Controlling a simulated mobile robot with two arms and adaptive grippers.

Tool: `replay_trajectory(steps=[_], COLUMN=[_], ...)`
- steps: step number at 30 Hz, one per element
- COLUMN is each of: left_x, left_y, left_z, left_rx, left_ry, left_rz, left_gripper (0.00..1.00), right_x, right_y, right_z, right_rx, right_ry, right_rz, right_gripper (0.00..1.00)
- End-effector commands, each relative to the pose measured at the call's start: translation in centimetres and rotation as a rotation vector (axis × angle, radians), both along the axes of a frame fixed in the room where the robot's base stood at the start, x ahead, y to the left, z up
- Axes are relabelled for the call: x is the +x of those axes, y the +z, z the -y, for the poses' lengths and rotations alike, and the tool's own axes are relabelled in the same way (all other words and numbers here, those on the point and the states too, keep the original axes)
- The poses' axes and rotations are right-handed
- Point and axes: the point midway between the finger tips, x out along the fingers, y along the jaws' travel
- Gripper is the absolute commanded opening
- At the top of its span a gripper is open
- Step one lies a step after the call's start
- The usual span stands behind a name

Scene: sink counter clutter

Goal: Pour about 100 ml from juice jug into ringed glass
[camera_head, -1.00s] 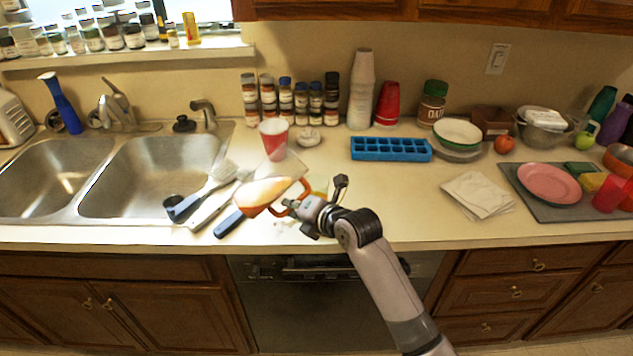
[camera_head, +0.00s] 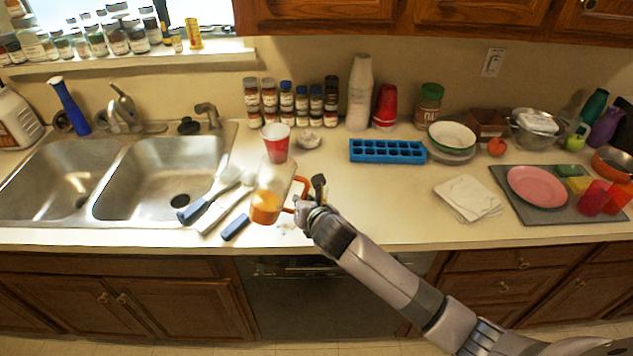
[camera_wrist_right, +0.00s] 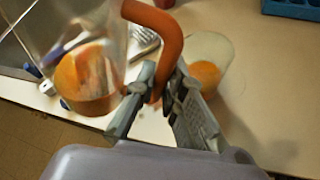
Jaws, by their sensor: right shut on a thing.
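The juice jug (camera_head: 266,203) is clear with orange juice low inside and an orange handle. It is held close to upright over the front of the counter, left of my right gripper (camera_head: 308,200). The right gripper is shut on the handle. In the wrist view the fingers (camera_wrist_right: 165,100) pinch the orange handle, and the jug (camera_wrist_right: 88,78) is at the left. A clear glass (camera_wrist_right: 205,70) with some orange juice in it stands on the counter just right of the handle. I cannot make out its ring. In the head view the glass is largely hidden by the jug and gripper.
A red-and-white cup (camera_head: 276,146) stands behind the jug. Utensils (camera_head: 208,202) lie to its left, by the double sink (camera_head: 160,180). A blue ice tray (camera_head: 388,151) and a napkin (camera_head: 468,198) are to the right. Counter between jug and napkin is clear.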

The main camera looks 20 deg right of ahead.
Motion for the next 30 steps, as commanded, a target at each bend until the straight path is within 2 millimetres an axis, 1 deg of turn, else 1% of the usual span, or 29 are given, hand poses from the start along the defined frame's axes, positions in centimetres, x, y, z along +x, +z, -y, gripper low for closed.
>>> replay_trajectory(steps=[3,6,9,15,30], left_x=[0.0,0.0,0.0,0.0,0.0], left_y=[1.7,2.6,2.2,2.2,2.3], left_z=[0.0,0.0,0.0,0.0,0.0], left_rx=[0.000,0.000,0.000,0.000,0.000], left_ry=[0.000,0.000,0.000,0.000,0.000], left_rz=[0.000,0.000,0.000,0.000,0.000], left_gripper=[0.40,0.40,0.40,0.40,0.40], right_x=[0.1,0.2,0.2,0.3,0.3], right_y=[1.1,1.5,0.7,0.4,0.3], right_z=[0.0,0.0,0.0,0.1,0.1], right_rx=[-0.109,-0.195,-0.265,-0.352,-0.372], right_ry=[-0.004,-0.009,-0.012,-0.019,-0.020], right_rz=[0.025,0.043,0.056,0.076,0.081], right_gripper=[0.00,0.00,0.00,0.00,0.00])
